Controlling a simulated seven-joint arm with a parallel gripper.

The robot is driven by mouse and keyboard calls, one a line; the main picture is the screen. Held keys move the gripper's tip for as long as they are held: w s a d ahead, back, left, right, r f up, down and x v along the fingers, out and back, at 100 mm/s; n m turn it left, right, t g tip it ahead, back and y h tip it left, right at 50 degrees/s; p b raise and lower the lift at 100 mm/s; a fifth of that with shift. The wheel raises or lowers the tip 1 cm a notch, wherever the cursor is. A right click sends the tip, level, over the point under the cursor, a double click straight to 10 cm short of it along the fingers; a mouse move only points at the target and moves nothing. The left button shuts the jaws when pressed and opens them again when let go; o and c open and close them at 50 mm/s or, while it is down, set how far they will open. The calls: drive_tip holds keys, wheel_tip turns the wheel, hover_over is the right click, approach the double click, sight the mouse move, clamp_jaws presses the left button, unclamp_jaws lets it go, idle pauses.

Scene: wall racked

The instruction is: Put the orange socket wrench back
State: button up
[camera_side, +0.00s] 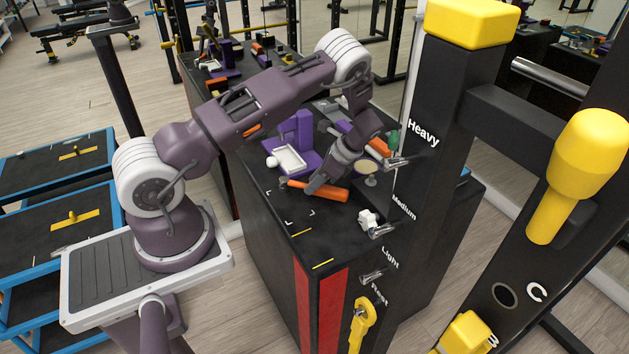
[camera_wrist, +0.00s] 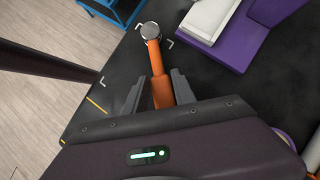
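The orange socket wrench (camera_side: 334,194) lies on the black top of the workbench, near its front left part in the side view. In the wrist view, the orange socket wrench (camera_wrist: 154,58) points away from me, with a round silver head at its far end. My gripper (camera_side: 317,188) is low over the handle, tilted down. In the wrist view my gripper (camera_wrist: 158,90) has one finger on each side of the handle, with a visible gap at the left finger. It looks open. The handle's near end is hidden by my gripper body.
A purple stand with a white tray (camera_side: 290,158) is behind the wrench. A black rack post (camera_side: 405,150) at the right carries metal pegs labelled Heavy, Medium, Light and Rest. A yellow tool (camera_side: 360,322) hangs low on it. The bench's front left corner is clear.

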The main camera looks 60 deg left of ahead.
drive_tip(key=o, duration=0.3)
